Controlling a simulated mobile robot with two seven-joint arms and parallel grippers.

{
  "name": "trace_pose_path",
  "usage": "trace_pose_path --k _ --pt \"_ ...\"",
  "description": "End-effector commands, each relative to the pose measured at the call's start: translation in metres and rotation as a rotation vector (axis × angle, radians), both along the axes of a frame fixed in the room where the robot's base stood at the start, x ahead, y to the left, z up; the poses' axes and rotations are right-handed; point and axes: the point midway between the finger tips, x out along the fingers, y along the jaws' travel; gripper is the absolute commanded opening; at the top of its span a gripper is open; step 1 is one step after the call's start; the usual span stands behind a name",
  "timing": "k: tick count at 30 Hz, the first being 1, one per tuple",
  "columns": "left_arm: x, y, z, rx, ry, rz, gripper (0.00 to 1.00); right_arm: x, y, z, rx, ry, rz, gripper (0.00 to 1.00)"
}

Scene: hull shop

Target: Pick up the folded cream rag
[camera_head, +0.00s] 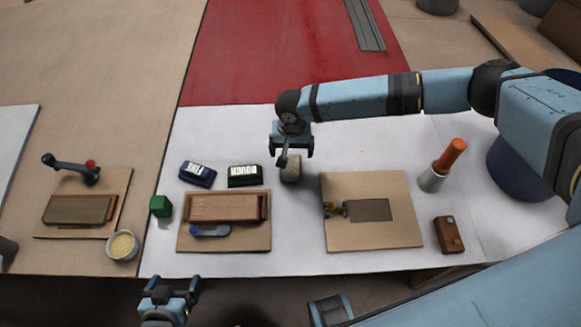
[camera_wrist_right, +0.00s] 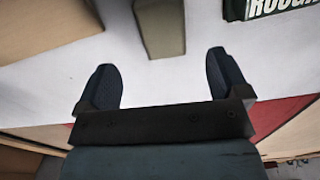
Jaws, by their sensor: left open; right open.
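A small folded cream-grey rag (camera_head: 291,170) lies on the white table top, between the dark ROUGH block and the right-hand tan board. It also shows at the top of the right wrist view (camera_wrist_right: 160,25), upper end cut off by the frame. My right gripper (camera_head: 291,152) is open and empty, just above and behind the rag in the head view. In the wrist view the rag lies beyond the fingertips, in line with the gap between them. My left gripper (camera_head: 170,288) is open and empty, off the table's front edge.
The ROUGH block (camera_head: 244,182) and FINE block (camera_head: 197,174) lie left of the rag. A tan board (camera_head: 372,235) is to its right. The white surface behind the blocks is clear.

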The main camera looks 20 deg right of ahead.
Motion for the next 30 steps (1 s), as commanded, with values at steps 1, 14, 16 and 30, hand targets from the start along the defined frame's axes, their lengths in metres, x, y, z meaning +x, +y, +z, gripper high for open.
trace_pose_path --k 1,14,16,30 --pt "0.000 0.000 0.000 0.000 0.000 0.000 0.91 0.000 0.000 -0.010 -0.001 0.000 0.001 0.94" --pt "0.000 0.000 0.000 0.001 0.000 0.001 0.91 0.004 0.001 -0.055 -0.002 -0.002 0.003 0.94" --pt "0.000 0.000 0.000 0.001 0.000 0.001 0.91 0.006 0.001 -0.066 -0.002 -0.002 0.002 0.94" --pt "-0.001 0.000 -0.001 -0.001 0.002 0.002 0.91 0.005 0.001 -0.088 0.001 -0.001 0.001 0.87"
